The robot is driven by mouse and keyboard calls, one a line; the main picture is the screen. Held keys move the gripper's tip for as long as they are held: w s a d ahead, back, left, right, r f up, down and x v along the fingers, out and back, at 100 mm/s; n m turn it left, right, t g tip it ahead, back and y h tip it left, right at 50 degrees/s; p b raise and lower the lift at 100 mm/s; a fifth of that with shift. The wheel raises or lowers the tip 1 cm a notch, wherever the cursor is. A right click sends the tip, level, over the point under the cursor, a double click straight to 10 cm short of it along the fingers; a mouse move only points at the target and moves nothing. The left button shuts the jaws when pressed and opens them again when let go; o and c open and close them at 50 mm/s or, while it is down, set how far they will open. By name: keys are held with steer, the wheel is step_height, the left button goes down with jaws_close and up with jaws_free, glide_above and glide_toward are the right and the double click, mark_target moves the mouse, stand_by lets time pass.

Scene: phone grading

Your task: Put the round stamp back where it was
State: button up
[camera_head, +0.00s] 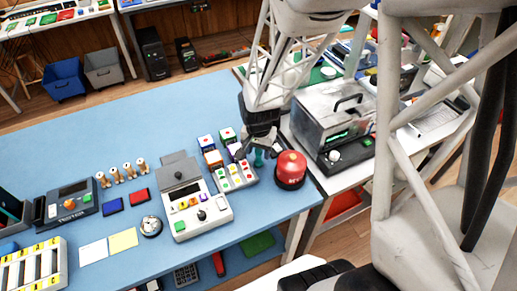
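My gripper (261,153) is black and points down over the right end of the blue table, close to the red domed object (291,168). A small teal object (259,158) shows between or just behind its fingertips. I cannot tell whether the fingers are closed on it, or whether it is the round stamp. Several small wooden-handled pieces that look like stamps (128,170) stand in a row at the left. Small boxes with coloured tops (206,142) stand left of my gripper, partly crowded together.
A panel with coloured buttons (235,177) lies just below my gripper. A grey device with an open lid (201,218) stands left of it. The blue table (150,115) is clear at the back.

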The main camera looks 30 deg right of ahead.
mark_target(258, 150)
steer(key=shift+r, duration=0.15)
step_height(258, 150, up, 12)
stand_by(0.9)
stand_by(0.5)
steer(key=s+a+r+n+t, duration=0.1)
steer(key=s+a+r+n, duration=0.2)
steer(key=s+r, duration=0.4)
steer(key=s+a+r+n+t, duration=0.1)
steer(key=s+a+r+n, duration=0.3)
steer(key=s+r, duration=0.3)
steer(key=shift+s+a+n+t, duration=0.2)
steer(key=shift+s+n+t, duration=0.1)
steer(key=shift+s+n, duration=0.65)
